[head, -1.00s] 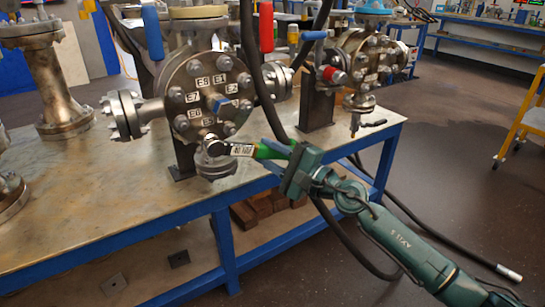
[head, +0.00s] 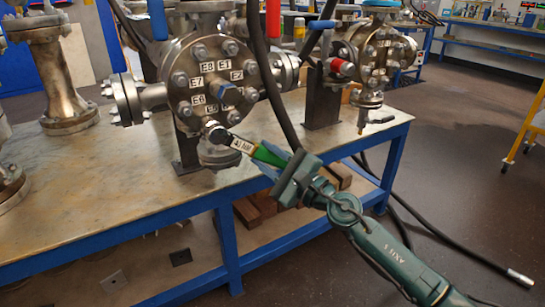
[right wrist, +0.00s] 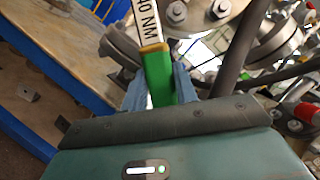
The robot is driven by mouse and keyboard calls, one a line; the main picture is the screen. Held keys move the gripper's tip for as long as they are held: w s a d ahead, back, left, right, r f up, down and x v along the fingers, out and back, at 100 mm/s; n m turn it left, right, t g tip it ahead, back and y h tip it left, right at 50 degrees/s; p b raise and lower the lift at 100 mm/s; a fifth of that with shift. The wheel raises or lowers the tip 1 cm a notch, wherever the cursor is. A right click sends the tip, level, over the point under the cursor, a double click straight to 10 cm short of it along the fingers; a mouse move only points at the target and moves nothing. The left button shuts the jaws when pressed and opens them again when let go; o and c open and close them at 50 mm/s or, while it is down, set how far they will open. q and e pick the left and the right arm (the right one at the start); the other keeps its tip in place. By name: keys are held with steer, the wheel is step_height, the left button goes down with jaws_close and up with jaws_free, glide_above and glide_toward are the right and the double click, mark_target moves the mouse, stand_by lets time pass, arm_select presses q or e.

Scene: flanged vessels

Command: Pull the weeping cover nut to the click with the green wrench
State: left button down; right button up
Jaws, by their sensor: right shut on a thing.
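The flanged vessel's round cover (head: 207,80) faces me in the head view, ringed by nuts and labelled E8, E1, E2, E7, E6; lower labels are partly hidden. The green wrench (head: 268,155) has a dark head at a nut low on the cover (head: 217,135); I cannot tell how fully it is seated. Its handle slopes down to the right. My right gripper (head: 280,166) is shut on the green handle. The right wrist view shows the green grip (right wrist: 158,80) between the blue fingers and a "40 NM" label. I see no leak. My left gripper is out of view.
A black hose (head: 265,80) hangs just right of the cover. A side flange (head: 125,98) juts out left. A second valve assembly (head: 372,60) stands on the bench (head: 110,195) to the right. Open floor lies right of the bench.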

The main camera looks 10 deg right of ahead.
steer(key=shift+s+d+f+m+t, duration=0.15)
steer(key=shift+s+m, duration=0.25)
steer(key=shift+s, duration=0.45)
steer(key=shift+s+a+f+m+t, duration=0.1)
steer(key=shift+s+f+m+t, duration=0.25)
steer(key=shift+s, duration=0.55)
steer(key=shift+s+d+f+m+t, duration=0.15)
steer(key=shift+s+m, duration=0.3)
steer(key=shift+s, duration=0.4)
